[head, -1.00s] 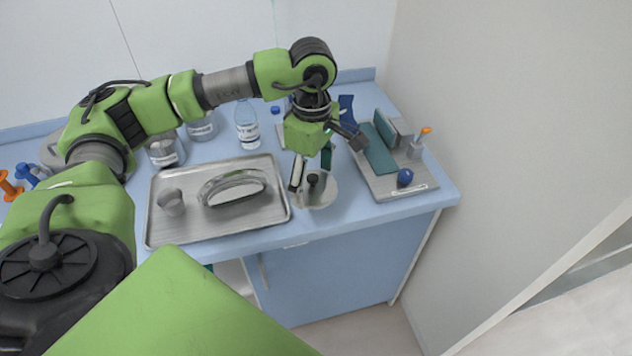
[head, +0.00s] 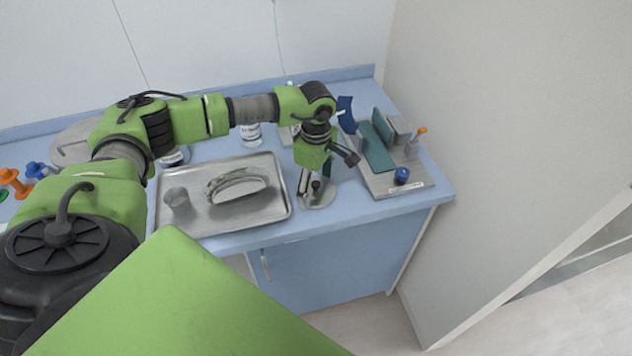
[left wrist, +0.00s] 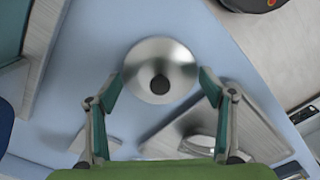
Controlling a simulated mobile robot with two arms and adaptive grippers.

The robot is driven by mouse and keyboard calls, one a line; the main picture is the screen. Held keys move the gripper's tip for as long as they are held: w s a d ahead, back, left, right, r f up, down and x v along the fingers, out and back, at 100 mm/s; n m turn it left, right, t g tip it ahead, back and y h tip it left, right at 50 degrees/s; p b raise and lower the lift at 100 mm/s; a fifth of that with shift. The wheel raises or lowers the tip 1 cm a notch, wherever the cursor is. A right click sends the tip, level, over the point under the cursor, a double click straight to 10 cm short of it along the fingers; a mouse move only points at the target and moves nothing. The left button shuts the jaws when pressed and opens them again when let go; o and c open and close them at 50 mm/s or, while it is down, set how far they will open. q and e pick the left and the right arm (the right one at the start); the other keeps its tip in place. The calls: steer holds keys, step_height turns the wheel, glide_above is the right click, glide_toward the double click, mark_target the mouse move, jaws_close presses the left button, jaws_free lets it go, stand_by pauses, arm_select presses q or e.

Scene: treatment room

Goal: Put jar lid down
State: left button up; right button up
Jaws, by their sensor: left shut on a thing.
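The jar lid is a round, shiny metal disc with a black knob; it shows in the head view (head: 322,201) near the counter's front edge, between the two trays. My left gripper (head: 315,177) points down over it and is shut on it. In the left wrist view the jar lid (left wrist: 160,58) lies between the fingertips of my left gripper (left wrist: 161,83), one at each side of its rim. The lid looks level and close to the blue counter (head: 350,200); I cannot tell whether it touches. My right gripper is not in view.
A metal tray (head: 225,222) with a cup (head: 176,200) and a metal dish (head: 238,187) stands left of the lid. A second tray (head: 385,188) with teal pieces and a blue item (head: 402,175) stands right. The counter's front edge is close.

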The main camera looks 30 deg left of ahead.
mark_target(317, 183)
arm_select(q)
steer(key=shift+f, duration=0.15)
steer(key=o, duration=1.1)
steer(key=shift+r, duration=0.2)
step_height(317, 183, up, 12)
steer(key=b, duration=0.3)
steer(key=shift+b, duration=0.4)
